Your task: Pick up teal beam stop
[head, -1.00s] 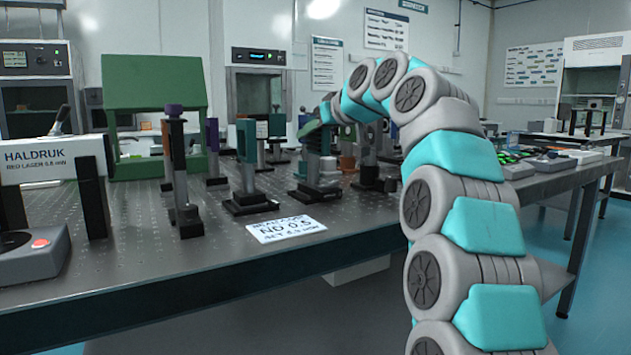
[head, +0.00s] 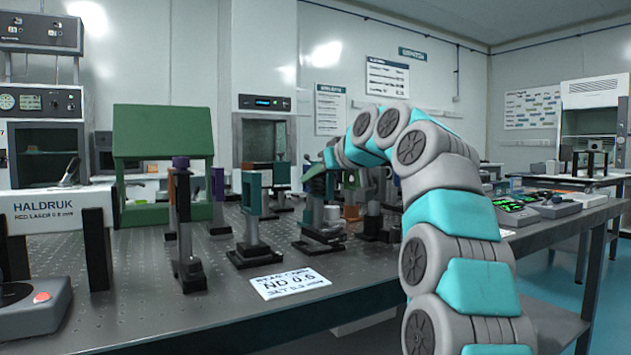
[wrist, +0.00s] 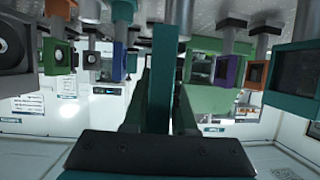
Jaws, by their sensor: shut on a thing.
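My gripper (head: 322,172) is at the end of my arched arm, above the optical table, at the top of a grey post on a dark base. In the wrist view, which looks upside down, a teal upright plate, seen edge-on, stands in the middle at the dark gripper pad (wrist: 158,150). I take it for the teal beam stop (wrist: 161,80), and my gripper is shut on it. In the head view my gripper partly hides its top, while its post (head: 318,210) shows below. I cannot tell whether its base touches the table.
A teal-framed mount (head: 252,192) and a purple-topped post (head: 183,225) stand to the left. More mounts crowd behind and to the right. A white ND 0.5 card (head: 290,283) lies in front. A green frame (head: 162,118) and a laser box (head: 50,210) are further left.

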